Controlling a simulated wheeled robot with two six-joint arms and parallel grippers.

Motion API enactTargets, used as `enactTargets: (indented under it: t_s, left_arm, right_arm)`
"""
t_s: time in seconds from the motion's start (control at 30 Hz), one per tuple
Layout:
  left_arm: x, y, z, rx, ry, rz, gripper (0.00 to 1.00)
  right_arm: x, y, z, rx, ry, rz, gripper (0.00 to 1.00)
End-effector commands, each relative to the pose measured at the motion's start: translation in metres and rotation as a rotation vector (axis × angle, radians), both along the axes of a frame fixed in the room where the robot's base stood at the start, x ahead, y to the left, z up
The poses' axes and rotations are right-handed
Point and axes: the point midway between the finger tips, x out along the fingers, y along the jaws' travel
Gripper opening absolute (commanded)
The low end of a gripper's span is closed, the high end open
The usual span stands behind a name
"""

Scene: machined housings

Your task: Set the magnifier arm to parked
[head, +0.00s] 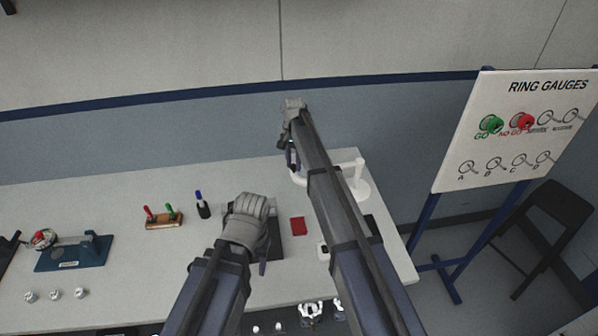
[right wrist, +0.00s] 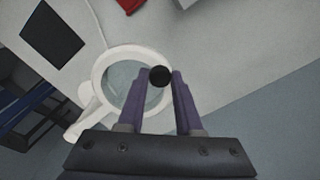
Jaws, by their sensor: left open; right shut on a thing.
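The magnifier arm (head: 352,188) is white and stands at the right end of the bench, partly hidden behind my right arm. In the right wrist view, its round lens ring (right wrist: 103,75) and a black knob (right wrist: 160,76) on the ring's edge show. My right gripper (head: 293,160) is shut on the knob, with a purple finger on each side of it. My left gripper (head: 262,264) is open and empty above the front of the bench, left of the magnifier and apart from it.
A red block (head: 298,226) lies near the magnifier. A red-and-green-handled gauge stand (head: 163,217), a dark bottle with a blue top (head: 202,206) and a blue fixture (head: 74,252) stand further left. A ring gauge board (head: 510,130) and stool (head: 548,215) are beyond the right edge.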

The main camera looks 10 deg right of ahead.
Motion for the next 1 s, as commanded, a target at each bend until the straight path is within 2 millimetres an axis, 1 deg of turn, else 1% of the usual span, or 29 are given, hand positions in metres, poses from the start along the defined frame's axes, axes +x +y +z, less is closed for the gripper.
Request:
enactTargets:
  t_s: [0.03, 0.23, 0.77, 0.8, 1.0]
  left_arm:
    - [0.0, 0.0, 0.0, 0.0, 0.0, 0.0, 0.5]
    - [0.0, 0.0, 0.0, 0.0, 0.0, 0.0, 0.5]
    - [0.0, 0.0, 0.0, 0.0, 0.0, 0.0, 0.5]
    - [0.0, 0.0, 0.0, 0.0, 0.0, 0.0, 0.5]
    - [0.0, 0.0, 0.0, 0.0, 0.0, 0.0, 0.5]
  right_arm:
    - [0.008, 0.001, 0.0, 0.001, -0.001, -0.018, 0.0]
    - [0.02, 0.002, 0.0, 0.001, -0.001, -0.073, 0.0]
    - [0.027, 0.001, 0.0, 0.001, -0.006, -0.095, 0.0]
    - [0.027, 0.001, 0.0, 0.001, -0.006, -0.094, 0.36]
    - [0.026, 0.001, 0.0, 0.0, -0.004, -0.094, 0.59]
